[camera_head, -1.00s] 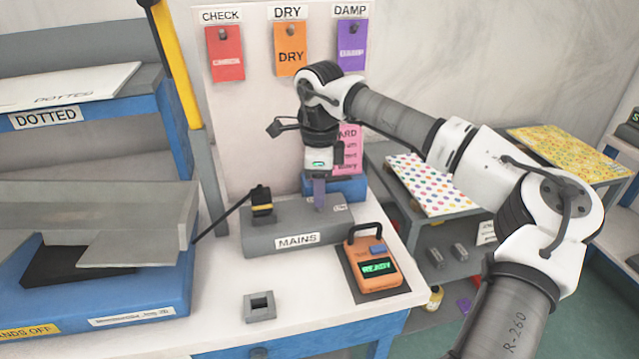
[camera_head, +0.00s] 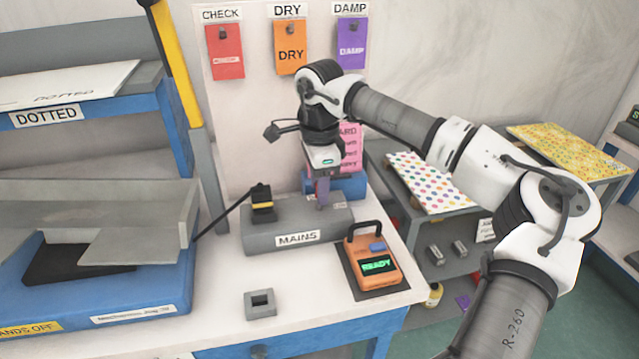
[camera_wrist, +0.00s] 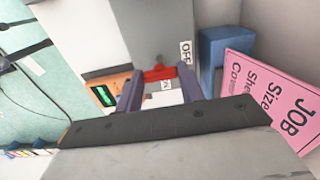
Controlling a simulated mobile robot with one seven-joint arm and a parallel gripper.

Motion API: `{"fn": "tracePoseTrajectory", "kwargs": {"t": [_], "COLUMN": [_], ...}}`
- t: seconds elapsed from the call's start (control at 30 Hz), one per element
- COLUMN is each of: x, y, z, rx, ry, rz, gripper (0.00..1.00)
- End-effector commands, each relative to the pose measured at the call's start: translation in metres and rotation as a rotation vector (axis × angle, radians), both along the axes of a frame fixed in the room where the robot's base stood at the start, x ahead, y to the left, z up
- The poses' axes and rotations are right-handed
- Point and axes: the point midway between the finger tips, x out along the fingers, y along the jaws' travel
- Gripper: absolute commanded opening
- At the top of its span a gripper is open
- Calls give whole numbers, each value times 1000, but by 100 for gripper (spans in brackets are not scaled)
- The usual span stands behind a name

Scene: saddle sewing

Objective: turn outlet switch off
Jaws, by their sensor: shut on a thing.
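The grey outlet block (camera_head: 290,222) labelled MAINS lies on the white workbench, with a black and yellow plug (camera_head: 262,203) at its left end. My gripper (camera_head: 322,200) points down at the right part of the block. In the wrist view, the red switch (camera_wrist: 159,73) sits between the two fingers of my gripper (camera_wrist: 159,84), which is shut on it. An OFF label (camera_wrist: 186,52) is on the block beside the switch, and a partly hidden white label (camera_wrist: 166,86) lies on the other side. I cannot tell which way the switch is tipped.
An orange tester (camera_head: 372,262) reading READY stands right of the block. A small grey square socket (camera_head: 260,304) lies in front. A blue block (camera_head: 350,186) and pink job card (camera_head: 351,148) are behind. A black cable runs left from the plug.

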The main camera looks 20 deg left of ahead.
Motion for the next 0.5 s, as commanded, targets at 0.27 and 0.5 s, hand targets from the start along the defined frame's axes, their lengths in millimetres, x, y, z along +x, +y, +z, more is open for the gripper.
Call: {"fn": "tracePoseTrajectory", "kwargs": {"t": [0.27,0.5], "x": [0,0], "y": [0,0], "z": [1,1], "rx": [0,0], "ry": [-2,-1], "rz": [0,0], "gripper": [60,60]}}
